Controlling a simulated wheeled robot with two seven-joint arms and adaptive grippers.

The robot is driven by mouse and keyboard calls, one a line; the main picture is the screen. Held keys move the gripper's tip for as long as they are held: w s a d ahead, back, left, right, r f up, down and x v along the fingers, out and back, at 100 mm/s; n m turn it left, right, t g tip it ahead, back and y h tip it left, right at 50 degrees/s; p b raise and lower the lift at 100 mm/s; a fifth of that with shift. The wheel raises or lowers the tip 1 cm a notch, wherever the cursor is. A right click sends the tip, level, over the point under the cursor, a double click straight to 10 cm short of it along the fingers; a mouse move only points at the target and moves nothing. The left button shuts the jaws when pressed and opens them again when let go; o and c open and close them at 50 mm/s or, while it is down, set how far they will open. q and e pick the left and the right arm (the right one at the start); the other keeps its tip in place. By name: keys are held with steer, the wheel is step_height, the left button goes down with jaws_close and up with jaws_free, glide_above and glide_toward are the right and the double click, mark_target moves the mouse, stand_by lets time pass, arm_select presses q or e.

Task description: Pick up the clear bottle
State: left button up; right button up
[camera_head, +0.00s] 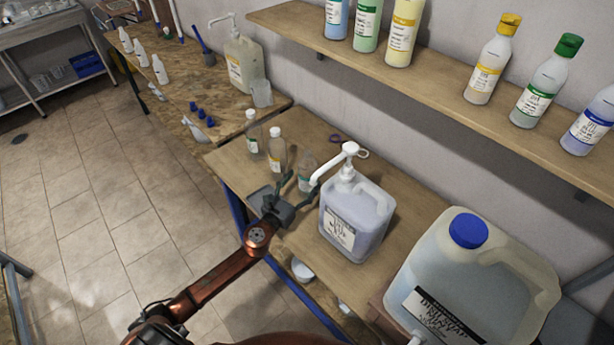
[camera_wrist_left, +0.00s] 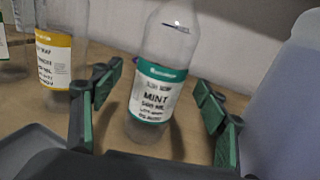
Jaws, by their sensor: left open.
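A clear bottle with a green-banded "MINT" label (camera_wrist_left: 152,92) stands on the wooden bench, centred in the left wrist view. In the head view this clear bottle (camera_head: 306,171) is small and partly hidden by my gripper. My left gripper (camera_head: 300,184) is open, with its green-padded fingers on either side of the bottle. In the left wrist view the gripper (camera_wrist_left: 160,103) shows gaps between both fingers and the bottle. A yellow-label clear bottle (camera_wrist_left: 56,58) stands just left of the left finger. My right gripper is not in view.
A large pump jug (camera_head: 355,218) stands close right of my gripper. Another capped clear bottle (camera_head: 252,132) stands behind the yellow-label one. A blue-capped drum (camera_head: 478,270) sits at front right. A wall shelf (camera_head: 400,82) with several bottles runs above the bench.

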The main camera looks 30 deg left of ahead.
arm_select(q)
steer(key=w, duration=0.3)
steer(key=shift+w+d+f, duration=0.15)
steer(key=shift+w+f, duration=0.1)
steer(key=shift+w, duration=0.2)
steer(key=c, duration=1.1)
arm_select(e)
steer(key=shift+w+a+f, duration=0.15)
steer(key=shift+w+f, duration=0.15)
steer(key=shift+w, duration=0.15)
